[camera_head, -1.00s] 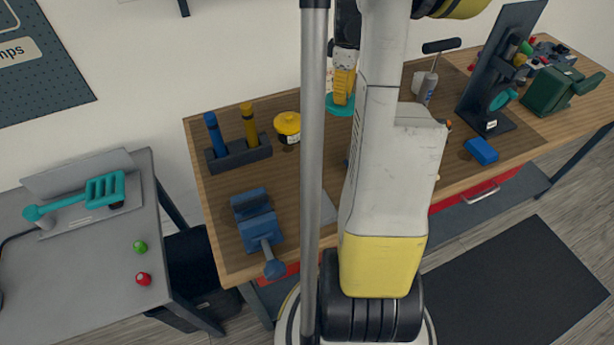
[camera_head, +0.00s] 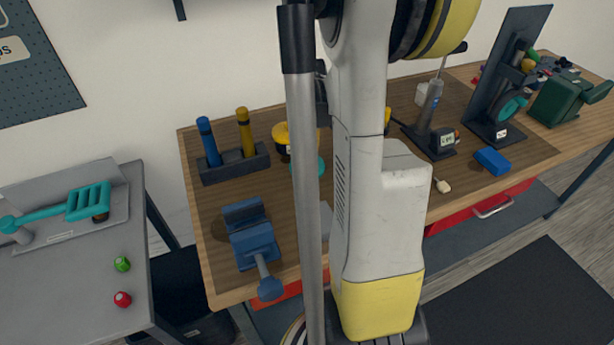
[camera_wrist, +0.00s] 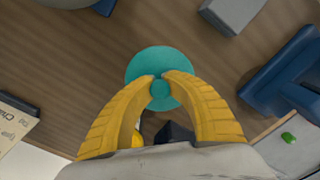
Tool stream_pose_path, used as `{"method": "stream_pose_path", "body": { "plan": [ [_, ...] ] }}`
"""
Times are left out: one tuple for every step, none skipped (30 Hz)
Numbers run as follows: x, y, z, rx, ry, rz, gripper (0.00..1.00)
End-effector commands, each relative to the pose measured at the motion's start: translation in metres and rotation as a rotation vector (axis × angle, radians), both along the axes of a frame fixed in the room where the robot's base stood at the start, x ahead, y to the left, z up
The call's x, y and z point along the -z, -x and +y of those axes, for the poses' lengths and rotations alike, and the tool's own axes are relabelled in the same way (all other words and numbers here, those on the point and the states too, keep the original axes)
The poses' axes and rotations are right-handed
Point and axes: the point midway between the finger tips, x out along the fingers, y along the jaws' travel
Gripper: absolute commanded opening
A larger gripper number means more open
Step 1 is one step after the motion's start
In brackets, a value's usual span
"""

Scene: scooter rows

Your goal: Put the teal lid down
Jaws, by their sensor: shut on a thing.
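The teal lid (camera_wrist: 150,58) is a round disc with a small knob in the middle of the wrist view. My gripper (camera_wrist: 161,83) has yellow fingers closed on that knob from both sides. Bench wood shows all around the lid; I cannot tell how far above it the lid is. In the head view a small part of the lid (camera_head: 321,166) shows beside my metal column, close to the yellow pot. My arm and column hide most of the gripper and lid there.
A blue vice (camera_head: 252,238) stands at the bench's front left; it also shows in the wrist view (camera_wrist: 280,75). A holder (camera_head: 235,166) with blue and yellow cylinders and a yellow pot (camera_head: 281,134) stand behind. A blue block (camera_head: 492,161) lies right.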

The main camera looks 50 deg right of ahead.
Motion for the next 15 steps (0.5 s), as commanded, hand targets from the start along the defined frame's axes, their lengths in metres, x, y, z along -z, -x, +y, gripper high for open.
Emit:
{"method": "stream_pose_path", "body": {
  "plan": [
    [0.002,-0.001,0.002,-0.001,0.0,0.0,0.0],
    [0.004,-0.001,0.002,-0.001,0.0,0.0,0.0],
    [0.008,-0.001,0.002,0.0,0.0,0.0,0.0],
    [0.011,-0.001,0.002,0.0,0.0,0.0,0.0],
    [0.016,-0.001,0.002,0.0,0.0,0.0,0.0],
    [0.023,-0.001,0.002,0.0,0.0,0.0,0.0],
    [0.029,-0.001,0.002,0.0,0.0,0.0,0.0],
    [0.034,-0.001,0.001,0.0,0.0,0.0,0.0],
    [0.039,-0.001,0.001,0.0,0.0,0.0,0.0],
    [0.042,-0.001,0.001,0.0,0.0,0.0,0.0],
    [0.043,0.0,0.002,0.0,0.0,0.0,0.0],
    [0.042,0.0,0.002,0.0,0.0,0.0,0.0],
    [0.042,0.0,0.002,0.0,0.0,0.0,0.0],
    [0.041,0.0,0.002,0.0,0.0,0.0,0.0],
    [0.041,0.0,0.002,0.0,0.0,0.0,0.0]
  ]
}}
